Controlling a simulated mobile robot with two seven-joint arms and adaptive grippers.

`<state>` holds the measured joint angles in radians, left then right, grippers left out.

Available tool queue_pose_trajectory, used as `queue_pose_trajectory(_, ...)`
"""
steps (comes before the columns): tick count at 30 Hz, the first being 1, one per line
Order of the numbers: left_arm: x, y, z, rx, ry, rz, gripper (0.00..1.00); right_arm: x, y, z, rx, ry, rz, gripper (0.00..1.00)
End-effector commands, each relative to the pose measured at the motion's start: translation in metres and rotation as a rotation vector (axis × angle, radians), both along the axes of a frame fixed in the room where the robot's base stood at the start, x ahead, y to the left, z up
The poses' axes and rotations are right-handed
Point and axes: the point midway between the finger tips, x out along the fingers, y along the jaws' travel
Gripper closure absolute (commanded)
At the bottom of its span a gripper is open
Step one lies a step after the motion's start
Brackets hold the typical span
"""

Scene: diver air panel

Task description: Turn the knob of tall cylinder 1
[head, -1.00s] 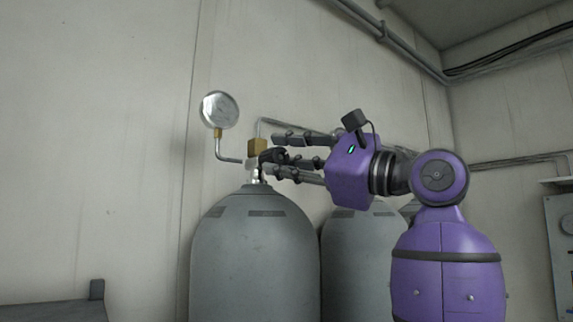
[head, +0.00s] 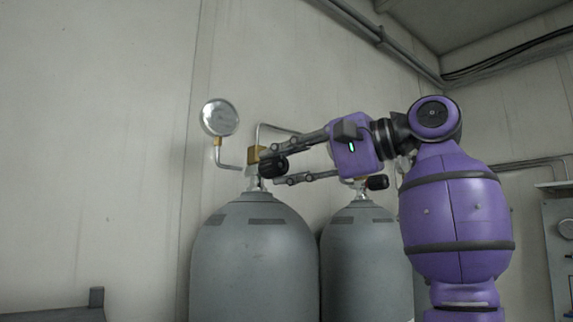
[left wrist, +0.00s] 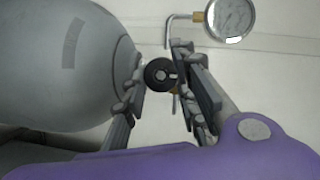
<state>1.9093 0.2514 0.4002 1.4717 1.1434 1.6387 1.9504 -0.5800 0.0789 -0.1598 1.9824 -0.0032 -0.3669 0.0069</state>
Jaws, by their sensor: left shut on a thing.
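The left tall grey cylinder (head: 255,255) stands upright against the wall, with a brass valve block (head: 254,154) and a round black knob (head: 274,167) at its top. No number is readable on it. My left gripper (head: 270,168) reaches in from the right, its fingers shut on the knob from above and below. In the left wrist view the knob (left wrist: 159,74) sits between the two fingers (left wrist: 158,82), beside the cylinder's shoulder (left wrist: 95,50). My right gripper is not in view.
A second grey cylinder (head: 362,260) stands to the right with its own black knob (head: 377,182), just below my gripper. A pressure gauge (head: 220,117) on a bent pipe rises left of the valve. A thin pipe (head: 277,127) runs behind the fingers.

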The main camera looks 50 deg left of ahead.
Motion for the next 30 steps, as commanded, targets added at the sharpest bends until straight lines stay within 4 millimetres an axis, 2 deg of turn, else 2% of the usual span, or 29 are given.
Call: queue_pose_trajectory(30,-0.0005,0.0005,-0.0015,-0.098,-0.929,0.004,0.99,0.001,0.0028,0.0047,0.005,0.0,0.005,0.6)
